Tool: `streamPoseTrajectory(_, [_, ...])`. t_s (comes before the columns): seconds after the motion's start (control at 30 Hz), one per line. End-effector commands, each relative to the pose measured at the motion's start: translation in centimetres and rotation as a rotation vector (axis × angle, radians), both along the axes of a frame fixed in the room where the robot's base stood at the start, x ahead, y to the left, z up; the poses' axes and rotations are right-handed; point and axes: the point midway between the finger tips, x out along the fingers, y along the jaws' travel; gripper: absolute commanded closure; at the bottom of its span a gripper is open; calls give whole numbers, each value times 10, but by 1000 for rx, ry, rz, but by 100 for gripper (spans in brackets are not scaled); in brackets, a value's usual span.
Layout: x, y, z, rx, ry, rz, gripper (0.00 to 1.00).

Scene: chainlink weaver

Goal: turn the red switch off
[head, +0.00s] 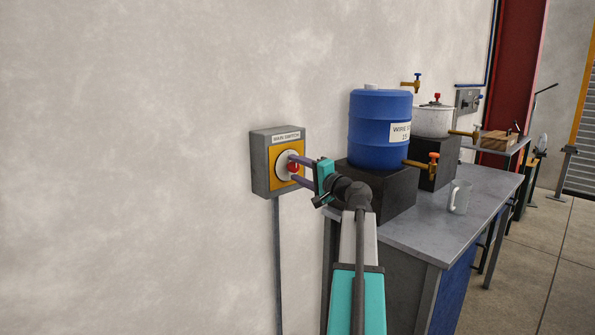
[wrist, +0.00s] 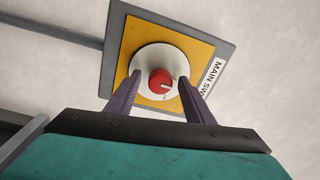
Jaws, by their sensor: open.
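The red switch (head: 293,167) is a round red knob on a white disc, set on a yellow plate of a grey wall box labelled "MAIN SWITCH" (head: 276,163). My gripper (head: 293,169) is open in front of the box. Its two purple fingers point at the white disc, one on each side of the knob. In the wrist view the fingers (wrist: 160,92) flank the knob with gaps on both sides. I cannot tell how far the tips are from the disc.
A metal workbench (head: 448,216) stands right of the box. A conduit (head: 278,260) runs down from the box. The wall to the left is bare.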

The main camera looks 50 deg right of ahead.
Motion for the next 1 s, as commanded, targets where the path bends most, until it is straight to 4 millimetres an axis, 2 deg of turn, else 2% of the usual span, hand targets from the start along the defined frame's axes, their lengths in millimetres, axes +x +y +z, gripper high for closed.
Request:
streamPoseTrajectory(0.17, [-3, 0, 0, 0, 0, 0, 52])
streamPoseTrajectory(0.37, [-18, 2, -1, 0, -1, -2, 52])
streamPoseTrajectory(1.0, [-115, 12, -6, 0, -1, -3, 52])
